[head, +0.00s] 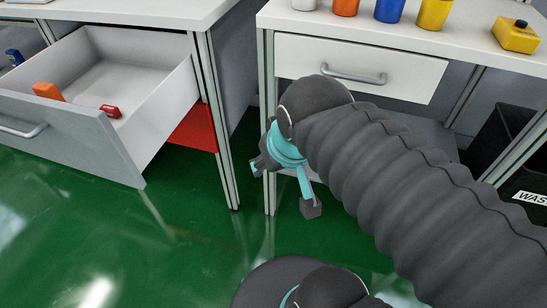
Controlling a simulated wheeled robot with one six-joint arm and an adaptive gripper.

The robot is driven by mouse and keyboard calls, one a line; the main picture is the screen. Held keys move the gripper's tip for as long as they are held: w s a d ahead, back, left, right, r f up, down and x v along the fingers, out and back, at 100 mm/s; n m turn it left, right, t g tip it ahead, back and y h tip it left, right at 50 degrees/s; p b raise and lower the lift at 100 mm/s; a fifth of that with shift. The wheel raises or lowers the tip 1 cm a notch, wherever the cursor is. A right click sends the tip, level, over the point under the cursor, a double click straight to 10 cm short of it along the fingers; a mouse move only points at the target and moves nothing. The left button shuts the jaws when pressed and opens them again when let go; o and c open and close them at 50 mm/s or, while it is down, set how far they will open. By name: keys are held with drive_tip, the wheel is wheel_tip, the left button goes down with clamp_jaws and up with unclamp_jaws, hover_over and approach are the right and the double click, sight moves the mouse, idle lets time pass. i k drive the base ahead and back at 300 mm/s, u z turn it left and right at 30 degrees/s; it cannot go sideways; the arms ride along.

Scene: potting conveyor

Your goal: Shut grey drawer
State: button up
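The grey drawer (80,133) stands pulled out from the left bench, with its grey front panel and bar handle (22,131) facing the lower left. Its white inside shows an orange block (47,91) and a small red object (110,110). My gripper (282,188) is to the right of the drawer, in front of the right bench's leg and clear of the drawer. Its fingers are spread apart with nothing visible between them. Most of my wrist is hidden behind my dark sleeved arm.
The right bench (440,41) has a closed white drawer (358,67) and carries several coloured cups and a yellow container (516,36). A red panel (196,130) is under the left bench. A black waste bin (510,150) stands at right. Green floor (190,240) is free in front.

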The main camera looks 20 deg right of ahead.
sight(150, 76)
drive_tip(key=u, duration=1.1)
drive_tip(key=k, duration=0.35)
drive_tip(key=z, duration=0.05)
